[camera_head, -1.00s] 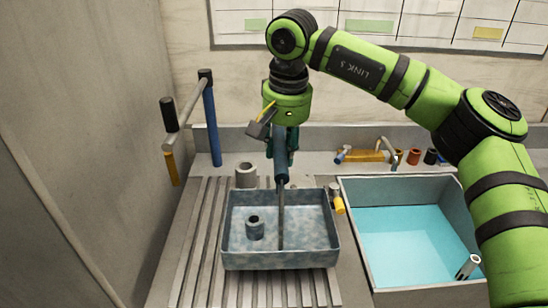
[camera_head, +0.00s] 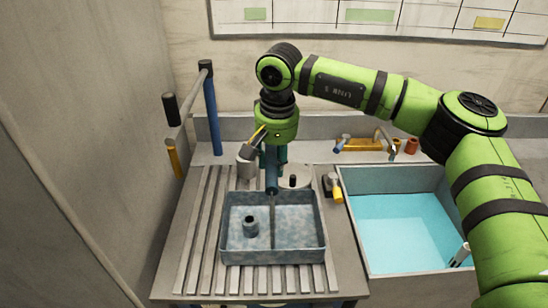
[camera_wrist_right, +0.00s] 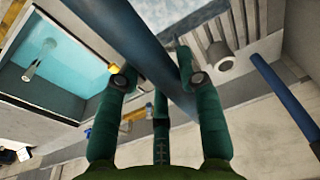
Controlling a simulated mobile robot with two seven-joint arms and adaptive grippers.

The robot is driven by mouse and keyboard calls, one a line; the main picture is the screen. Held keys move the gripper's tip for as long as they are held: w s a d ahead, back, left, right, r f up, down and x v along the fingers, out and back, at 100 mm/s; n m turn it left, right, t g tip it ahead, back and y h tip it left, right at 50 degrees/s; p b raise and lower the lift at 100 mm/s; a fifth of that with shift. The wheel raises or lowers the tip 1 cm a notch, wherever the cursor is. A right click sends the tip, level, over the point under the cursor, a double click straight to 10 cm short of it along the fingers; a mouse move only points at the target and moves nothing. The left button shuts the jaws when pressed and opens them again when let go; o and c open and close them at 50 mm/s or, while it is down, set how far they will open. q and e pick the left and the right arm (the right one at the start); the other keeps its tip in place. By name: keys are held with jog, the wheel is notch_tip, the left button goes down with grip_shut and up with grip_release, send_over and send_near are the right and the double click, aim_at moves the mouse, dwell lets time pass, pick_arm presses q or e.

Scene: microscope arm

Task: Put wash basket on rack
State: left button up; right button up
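The wash basket (camera_head: 322,228) is a shallow grey-blue tray with a tall central blue handle (camera_head: 272,185). It sits level over the slatted draining rack (camera_head: 202,225), with slats showing to its left and in front. I cannot tell whether its base touches the slats. A small dark-rimmed pot (camera_head: 250,227) stands inside it. My right gripper (camera_head: 273,160) is above the basket, its green fingers (camera_wrist_right: 160,80) shut on the handle, which passes between them in the wrist view. My left gripper is not in view.
A sink (camera_head: 410,225) with blue water is to the right. Behind the basket are a grey cup (camera_head: 244,168), a round pale lid (camera_head: 296,178) and a yellow bottle (camera_head: 337,192). A blue-posted rail (camera_head: 212,120) stands at the left near the wall.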

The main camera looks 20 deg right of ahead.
jog(key=shift+o, duration=1.2)
jog(key=shift+r, duration=0.45)
notch_tip(320, 180, up, 11)
jog(key=s+b, duration=0.1)
jog(key=b, duration=0.2)
jog(key=shift+s+r, duration=0.15)
jog(key=shift+s, duration=0.15)
